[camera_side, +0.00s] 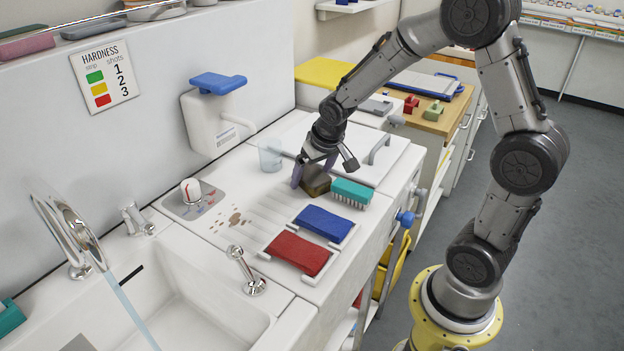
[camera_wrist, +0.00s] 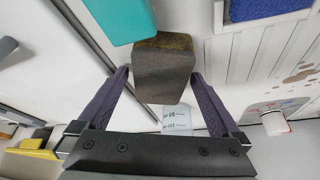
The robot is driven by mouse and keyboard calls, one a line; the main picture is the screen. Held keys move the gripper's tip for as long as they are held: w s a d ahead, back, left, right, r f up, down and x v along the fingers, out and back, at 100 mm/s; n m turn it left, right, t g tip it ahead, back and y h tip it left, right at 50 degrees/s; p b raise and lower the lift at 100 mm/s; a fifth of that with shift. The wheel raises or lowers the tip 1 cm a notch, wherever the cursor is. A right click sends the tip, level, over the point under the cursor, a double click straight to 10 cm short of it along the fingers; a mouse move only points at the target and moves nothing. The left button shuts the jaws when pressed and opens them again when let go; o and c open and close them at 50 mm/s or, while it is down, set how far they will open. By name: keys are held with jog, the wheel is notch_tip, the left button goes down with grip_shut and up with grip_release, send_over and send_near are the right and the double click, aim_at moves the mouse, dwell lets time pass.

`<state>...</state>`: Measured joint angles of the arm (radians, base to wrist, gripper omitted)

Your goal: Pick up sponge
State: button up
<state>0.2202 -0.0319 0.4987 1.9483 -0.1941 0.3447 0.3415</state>
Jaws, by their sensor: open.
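The sponge appears to be the dark brown block (camera_side: 316,182) with a mottled top, standing on the white counter beside a teal brush (camera_side: 351,192). My gripper (camera_side: 312,171) is open at the block, pointing down. In the wrist view the block (camera_wrist: 163,70) shows between the ends of the two purple fingers of my gripper (camera_wrist: 160,76), with one finger on each side. The right finger looks very close to the block; I cannot tell whether either touches. The teal brush (camera_wrist: 120,16) lies right next to the block, beyond the left finger.
Blue (camera_side: 325,223) and red (camera_side: 297,252) pads sit in white holders nearer the sink (camera_side: 190,312). A clear beaker (camera_side: 270,155) stands left of my gripper. A white lid with a handle (camera_side: 379,149) is behind. Brown spots (camera_side: 236,219) mark the drainboard.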

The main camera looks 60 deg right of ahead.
aim_at(312, 173)
jog(key=shift+f, duration=0.2)
jog(key=shift+c, duration=0.3)
jog(key=c, duration=1.3)
notch_tip(312, 173, up, 10)
jog(key=shift+r, duration=0.25)
jog(key=shift+c, duration=0.2)
jog(key=o, duration=0.7)
grip_shut()
